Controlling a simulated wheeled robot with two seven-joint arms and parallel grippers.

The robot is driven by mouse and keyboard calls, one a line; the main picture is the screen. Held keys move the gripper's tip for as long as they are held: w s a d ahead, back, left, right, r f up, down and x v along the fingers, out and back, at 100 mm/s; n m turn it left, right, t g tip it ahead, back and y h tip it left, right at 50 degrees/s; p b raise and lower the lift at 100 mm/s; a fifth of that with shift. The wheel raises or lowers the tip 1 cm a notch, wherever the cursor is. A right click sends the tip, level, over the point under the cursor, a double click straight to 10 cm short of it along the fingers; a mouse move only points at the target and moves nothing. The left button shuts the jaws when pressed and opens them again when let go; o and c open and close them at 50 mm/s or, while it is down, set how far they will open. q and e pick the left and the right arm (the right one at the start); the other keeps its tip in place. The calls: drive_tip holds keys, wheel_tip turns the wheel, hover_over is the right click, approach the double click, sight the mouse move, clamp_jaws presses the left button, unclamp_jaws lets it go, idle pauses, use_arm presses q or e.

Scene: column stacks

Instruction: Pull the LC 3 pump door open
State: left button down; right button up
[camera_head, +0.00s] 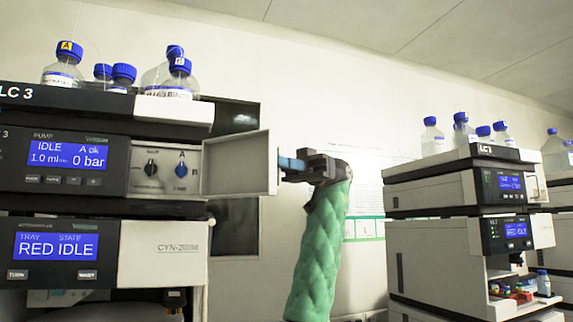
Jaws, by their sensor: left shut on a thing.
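The LC 3 pump door (236,165) is a pale flat panel on the right of the LC 3 pump module (65,160). It stands swung open to the right, and the pump's inner panel with a black knob (151,168) and a blue knob (181,170) shows. My left gripper (290,165), on an arm in a green quilted sleeve, is at the door's outer right edge. Its fingers are shut on the door there; the exact contact is small and partly hidden. My right gripper is not in view.
Blue-capped bottles (64,68) stand on top of the LC 3 stack. Below the pump is a module with a "RED IDLE" screen (57,245). The LC 1 stack (440,230) stands at the right. A green-edged poster (365,200) hangs on the wall behind my arm.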

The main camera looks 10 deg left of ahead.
use_arm(q)
drive_tip(key=shift+w+a+f, duration=0.15)
drive_tip(key=shift+a, duration=0.2)
drive_tip(key=c, duration=1.8)
unclamp_jaws()
drive_tip(key=shift+a, duration=0.15)
drive_tip(key=shift+o, duration=1.1)
drive_tip(key=shift+a, duration=0.5)
drive_tip(key=shift+d, duration=0.35)
drive_tip(key=shift+a, duration=0.1)
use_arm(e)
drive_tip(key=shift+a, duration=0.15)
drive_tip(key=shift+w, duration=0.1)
